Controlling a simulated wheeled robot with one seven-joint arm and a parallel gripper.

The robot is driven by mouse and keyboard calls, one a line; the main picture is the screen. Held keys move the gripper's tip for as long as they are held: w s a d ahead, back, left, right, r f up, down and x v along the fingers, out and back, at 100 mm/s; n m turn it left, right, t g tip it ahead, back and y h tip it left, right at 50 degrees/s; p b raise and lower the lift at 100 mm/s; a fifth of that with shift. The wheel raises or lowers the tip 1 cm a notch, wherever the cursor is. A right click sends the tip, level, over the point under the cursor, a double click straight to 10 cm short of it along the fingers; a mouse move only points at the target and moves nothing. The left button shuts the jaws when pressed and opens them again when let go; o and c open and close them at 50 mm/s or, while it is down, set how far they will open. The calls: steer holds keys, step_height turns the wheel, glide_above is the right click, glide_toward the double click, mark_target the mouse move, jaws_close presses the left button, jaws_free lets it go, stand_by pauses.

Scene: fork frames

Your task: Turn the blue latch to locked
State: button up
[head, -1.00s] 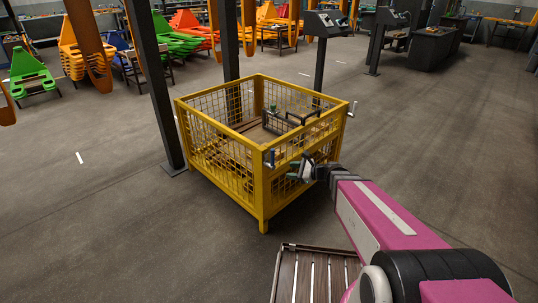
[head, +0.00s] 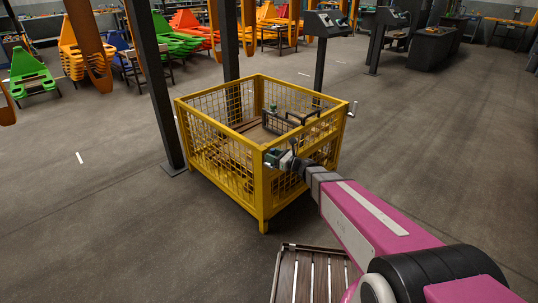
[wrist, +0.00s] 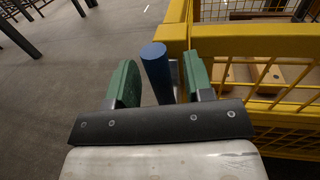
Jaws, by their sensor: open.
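The blue latch (wrist: 156,68) shows in the wrist view as an upright blue round handle at the corner of the yellow cage (head: 262,190). My gripper (wrist: 160,84) is open, with one green finger on each side of the latch. The right finger is near a grey metal part beside the latch. Neither finger clearly touches the blue handle. In the head view my gripper (head: 277,158) is at the cage's near top corner and mostly covers the latch there.
A second crank-like handle (head: 352,108) sits at the cage's right corner. Wooden boards and dark frames lie inside the cage. A slatted platform (head: 312,275) is at the bottom. A dark post (head: 155,85) stands left of the cage.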

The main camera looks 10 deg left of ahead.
steer(key=shift+x, duration=1.25)
jaws_close()
steer(key=shift+s, duration=0.1)
steer(key=shift+d, duration=0.1)
steer(key=shift+m, duration=0.3)
